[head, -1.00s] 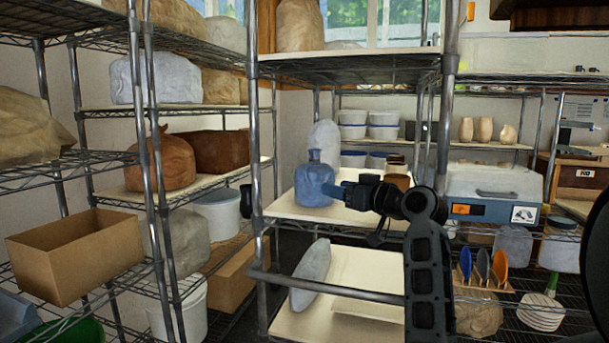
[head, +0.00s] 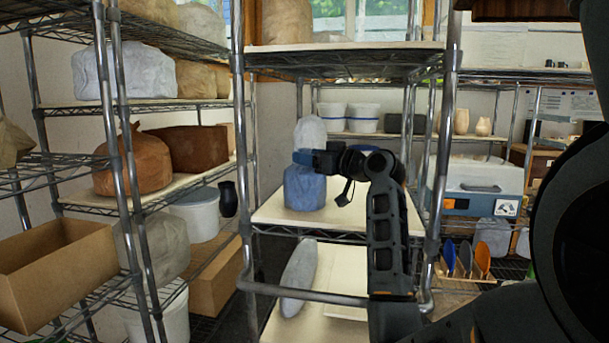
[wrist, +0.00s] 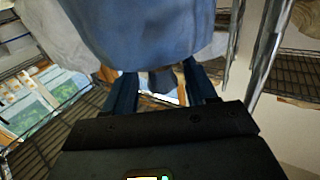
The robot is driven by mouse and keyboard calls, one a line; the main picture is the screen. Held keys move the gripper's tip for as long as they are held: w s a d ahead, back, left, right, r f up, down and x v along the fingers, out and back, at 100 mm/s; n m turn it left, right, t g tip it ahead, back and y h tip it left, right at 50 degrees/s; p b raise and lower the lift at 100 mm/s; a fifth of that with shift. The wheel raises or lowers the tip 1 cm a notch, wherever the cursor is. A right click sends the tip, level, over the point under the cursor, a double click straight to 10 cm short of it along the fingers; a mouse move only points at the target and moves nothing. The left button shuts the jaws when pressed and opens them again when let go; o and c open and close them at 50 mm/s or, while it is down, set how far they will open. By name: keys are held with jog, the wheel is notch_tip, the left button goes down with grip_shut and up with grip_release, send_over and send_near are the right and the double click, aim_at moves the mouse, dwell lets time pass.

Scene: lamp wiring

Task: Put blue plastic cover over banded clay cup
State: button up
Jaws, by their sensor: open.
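The blue plastic cover (head: 305,190) stands upright on the middle shelf board in the head view. Its upper part is hidden behind my gripper (head: 303,158), which lies across its top. In the wrist view the blue cover (wrist: 150,30) fills the top middle, over the tips of my gripper's fingers (wrist: 163,88). The fingers are apart, with a small bluish-grey piece showing between them; I cannot tell whether they touch the cover. The banded clay cup cannot be made out now; my arm blocks the right part of that shelf.
A pale wrapped lump (head: 310,133) stands behind the cover. Metal posts (head: 242,150) frame the shelf at left and right, with another wire shelf (head: 330,62) above. A cardboard box (head: 60,258) is at left. The board (head: 275,212) is bare around the cover's front.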

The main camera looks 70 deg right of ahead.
jog(key=shift+x, duration=1.05)
grip_shut()
